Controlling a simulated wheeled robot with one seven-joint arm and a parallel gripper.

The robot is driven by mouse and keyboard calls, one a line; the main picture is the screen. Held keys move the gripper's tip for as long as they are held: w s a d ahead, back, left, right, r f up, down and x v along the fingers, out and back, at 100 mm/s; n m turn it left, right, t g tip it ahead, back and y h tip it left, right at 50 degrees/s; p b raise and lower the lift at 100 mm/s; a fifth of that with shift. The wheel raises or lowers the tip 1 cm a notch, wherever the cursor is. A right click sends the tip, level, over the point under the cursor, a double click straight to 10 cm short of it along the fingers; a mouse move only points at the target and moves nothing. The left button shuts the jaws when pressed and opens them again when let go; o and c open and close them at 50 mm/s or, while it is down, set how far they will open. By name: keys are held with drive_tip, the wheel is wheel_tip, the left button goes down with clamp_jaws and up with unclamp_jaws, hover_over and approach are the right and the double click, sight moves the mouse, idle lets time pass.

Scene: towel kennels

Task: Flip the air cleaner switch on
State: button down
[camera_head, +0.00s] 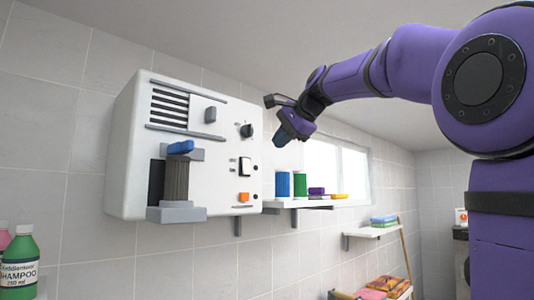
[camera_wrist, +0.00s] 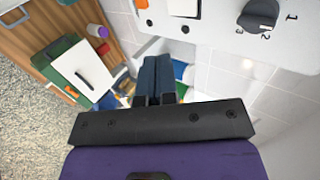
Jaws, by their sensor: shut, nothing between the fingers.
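A white wall unit with a slatted vent, which looks like the air cleaner (camera_head: 222,150), hangs on the tiled wall. Its front carries a black-and-white rocker switch (camera_head: 245,165), an orange button (camera_head: 244,197) below it, and a dark round knob (camera_head: 247,130) above it. In the wrist view the switch (camera_wrist: 184,7) is cut by the top edge, and the knob (camera_wrist: 258,14) with numbers 1, 2, 3 is at upper right. My gripper (camera_head: 281,139) is shut and empty, to the right of the unit's front and apart from it. Its dark blue fingers (camera_wrist: 155,68) lie together.
A grey slider (camera_head: 210,115) and a blue-topped dark part on a grey ledge (camera_head: 176,214) are on the unit's left. A shelf (camera_head: 300,204) with blue and green containers is below right. Shampoo bottles (camera_head: 19,262) stand at lower left. A wooden cabinet (camera_wrist: 40,35) shows in the wrist view.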

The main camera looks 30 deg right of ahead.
approach(247, 171)
wheel_tip(247, 171, down, 4)
drive_tip(key=w, duration=0.4)
drive_tip(key=shift+w+a+f, duration=0.2)
drive_tip(key=shift+w+a, duration=0.25)
drive_tip(key=shift+w, duration=0.3)
drive_tip(key=shift+f, duration=0.1)
drive_tip(key=shift+w+t, duration=0.15)
drive_tip(key=shift+t, duration=0.15)
